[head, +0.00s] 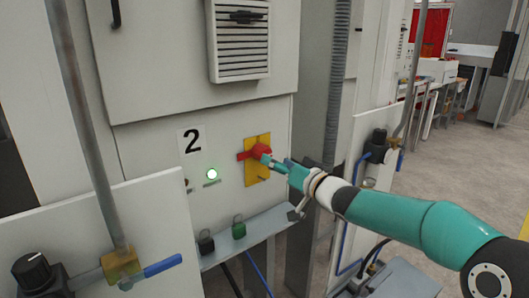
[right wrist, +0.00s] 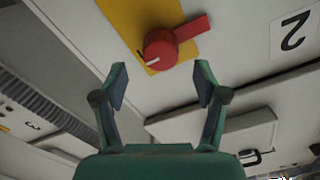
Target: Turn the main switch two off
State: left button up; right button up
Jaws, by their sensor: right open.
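The main switch (head: 260,150) is a red rotary knob with a bar handle on a yellow plate (head: 250,176), on the cabinet panel marked 2 (head: 191,140). Its handle points left, roughly horizontal, in the head view. In the right wrist view the red knob (right wrist: 160,50) lies just beyond my open fingertips, and its handle extends toward the label 2 (right wrist: 294,31). My right gripper (right wrist: 161,80) is open and empty, with its fingers apart on either side below the knob. In the head view the right gripper (head: 273,162) is close to the knob and partly covers the plate. My left gripper is not in view.
A lit green-white lamp (head: 212,174) is left of the switch. A ledge (head: 260,227) below carries a green padlock (head: 239,230) and a black padlock (head: 206,242). A vent grille (head: 240,45) is above. A pipe (head: 85,130) stands at left.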

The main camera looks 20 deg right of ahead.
jog(key=p+x, duration=0.1)
jog(key=x, duration=0.5)
jog(key=shift+w, duration=0.25)
jog(key=c, duration=1.1)
jog(key=shift+c, duration=0.2)
